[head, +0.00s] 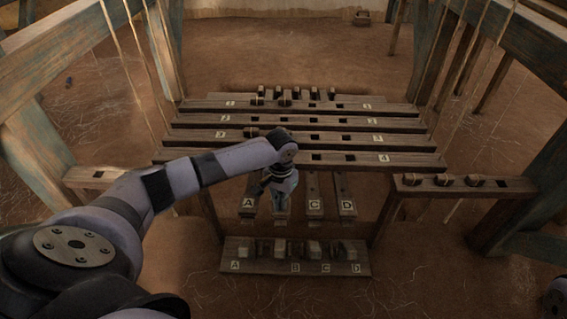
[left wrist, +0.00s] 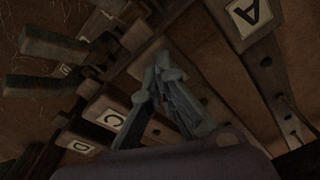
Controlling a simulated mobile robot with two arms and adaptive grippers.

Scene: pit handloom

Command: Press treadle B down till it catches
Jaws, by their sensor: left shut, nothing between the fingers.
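The four treadles hang side by side under the loom beams. Treadle A (head: 248,203), treadle C (head: 315,205) and treadle D (head: 347,208) show their letters. Treadle B (head: 281,214) lies between A and C, mostly hidden behind my left gripper (head: 281,196); its letter is covered. In the left wrist view, my left gripper (left wrist: 166,76) is shut and empty, over the treadle between the A plate (left wrist: 250,13) and the C plate (left wrist: 112,119). I cannot tell whether it touches that treadle.
A lettered catch board (head: 298,268) with several blocks stands in front of the treadles. Slotted beams (head: 290,137) cross above them. A side rail (head: 465,186) with several pegs is at the right. Cords hang at both sides. The earth floor in front is clear.

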